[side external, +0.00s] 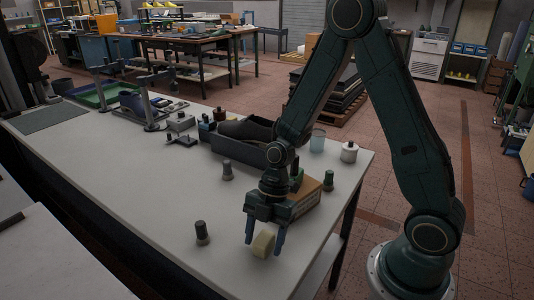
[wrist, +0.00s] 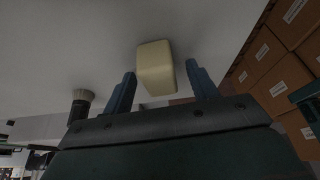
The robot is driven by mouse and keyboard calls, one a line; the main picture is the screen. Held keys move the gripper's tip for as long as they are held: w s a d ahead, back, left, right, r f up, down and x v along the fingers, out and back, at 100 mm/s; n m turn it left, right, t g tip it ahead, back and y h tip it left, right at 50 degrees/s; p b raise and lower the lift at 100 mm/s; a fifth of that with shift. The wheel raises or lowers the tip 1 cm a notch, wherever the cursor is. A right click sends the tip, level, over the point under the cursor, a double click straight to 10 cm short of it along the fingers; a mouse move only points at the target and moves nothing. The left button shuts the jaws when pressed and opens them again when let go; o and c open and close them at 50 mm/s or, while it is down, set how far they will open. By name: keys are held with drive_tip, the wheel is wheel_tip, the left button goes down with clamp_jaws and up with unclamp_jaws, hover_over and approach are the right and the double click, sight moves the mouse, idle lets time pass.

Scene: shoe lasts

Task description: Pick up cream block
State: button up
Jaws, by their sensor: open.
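The cream block (side external: 263,244) is on the grey-white table (side external: 150,190) near its front right part. My gripper (side external: 264,244) points down over it with its blue fingers open. In the side external view the fingers stand on either side of the block. In the wrist view the cream block (wrist: 155,68) lies between and slightly beyond the open fingertips of my gripper (wrist: 156,82). A gap shows on the right side, and the left finger is close to the block. I cannot tell whether either finger touches it.
A brown cardboard box (side external: 306,197) stands just behind my gripper. Dark-capped pegs (side external: 202,233) and (side external: 227,171) stand to the left, another dark bottle (side external: 328,181) to the right. A dark bin (side external: 240,150) with shoe lasts, a white jar (side external: 349,152) and a glass (side external: 318,141) are farther back.

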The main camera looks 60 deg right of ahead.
sight(264, 238)
drive_tip(key=shift+f, duration=0.15)
drive_tip(key=shift+c, duration=0.2)
drive_tip(key=c, duration=1)
drive_tip(key=shift+c, duration=0.2)
wheel_tip(264, 238, up, 20)
idle(0.4)
idle(0.4)
